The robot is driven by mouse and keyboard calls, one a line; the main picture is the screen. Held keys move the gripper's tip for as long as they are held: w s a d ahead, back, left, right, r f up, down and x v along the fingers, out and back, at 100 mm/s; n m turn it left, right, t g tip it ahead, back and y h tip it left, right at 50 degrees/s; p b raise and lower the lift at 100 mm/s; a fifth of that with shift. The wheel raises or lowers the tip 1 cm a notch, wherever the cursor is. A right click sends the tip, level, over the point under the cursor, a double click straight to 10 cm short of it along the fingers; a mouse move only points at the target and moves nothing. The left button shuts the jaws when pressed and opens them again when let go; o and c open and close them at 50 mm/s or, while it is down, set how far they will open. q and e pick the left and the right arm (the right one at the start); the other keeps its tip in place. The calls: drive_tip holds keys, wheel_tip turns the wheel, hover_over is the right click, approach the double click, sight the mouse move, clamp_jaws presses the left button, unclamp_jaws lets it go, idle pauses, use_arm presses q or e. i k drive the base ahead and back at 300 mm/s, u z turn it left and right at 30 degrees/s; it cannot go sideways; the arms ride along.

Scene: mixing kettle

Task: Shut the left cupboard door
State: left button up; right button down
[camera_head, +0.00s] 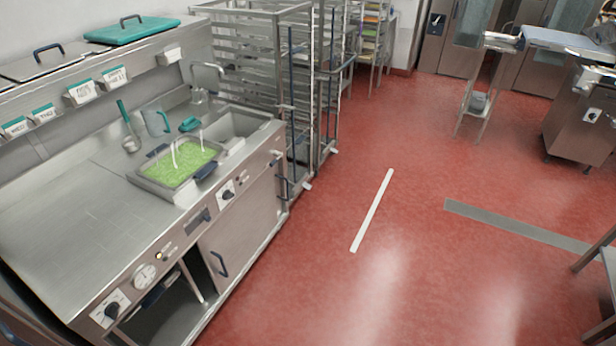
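The steel counter unit (70,225) runs along the left side. Below its control panel, the left cupboard bay (168,318) stands open at the bottom left, with a dark gap and a plain grey surface showing. I cannot tell whether that surface is the inside of the bay or the left door. A dark bar (152,296) shows at the top of this bay. The right cupboard door (245,225) is shut, with a dark handle (219,264) near its left edge. Neither of my grippers is in view.
A pan of green food (178,165) sits in the counter top beside a sink (240,128). A wire rack (290,90) stands beyond the counter.

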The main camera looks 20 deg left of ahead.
sight(226, 248)
drive_tip(key=u, duration=0.05)
drive_tip(key=i, duration=0.95)
drive_tip(key=u, duration=0.85)
drive_tip(key=i, duration=0.8)
drive_tip(key=u, duration=0.7)
